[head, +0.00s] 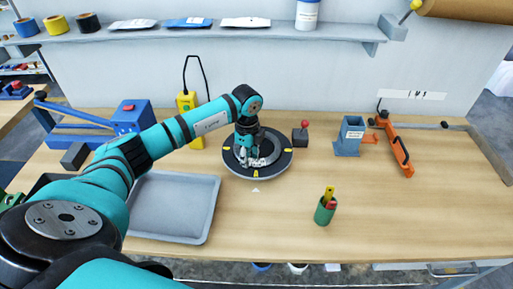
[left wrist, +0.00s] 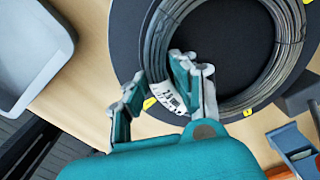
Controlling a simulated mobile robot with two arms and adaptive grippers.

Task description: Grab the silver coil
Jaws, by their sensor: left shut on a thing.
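The silver coil (left wrist: 292,55) is a ring of grey wire with a white printed label. It lies flat on a round black turntable with yellow marks (head: 284,160). In the head view the coil (head: 267,150) is partly covered by my left gripper (head: 250,158). In the left wrist view the left gripper (left wrist: 158,80) has its fingers on either side of the coil's near band, by the label, and is shut on it. The coil still appears to rest on the turntable. My right gripper is in neither view.
A grey tray (head: 207,232) lies left of the turntable. A red-knobbed block (head: 300,138) stands close to its right, and a green cup (head: 324,214) in front right. A yellow device (head: 187,112) stands behind my arm. The right front of the bench is clear.

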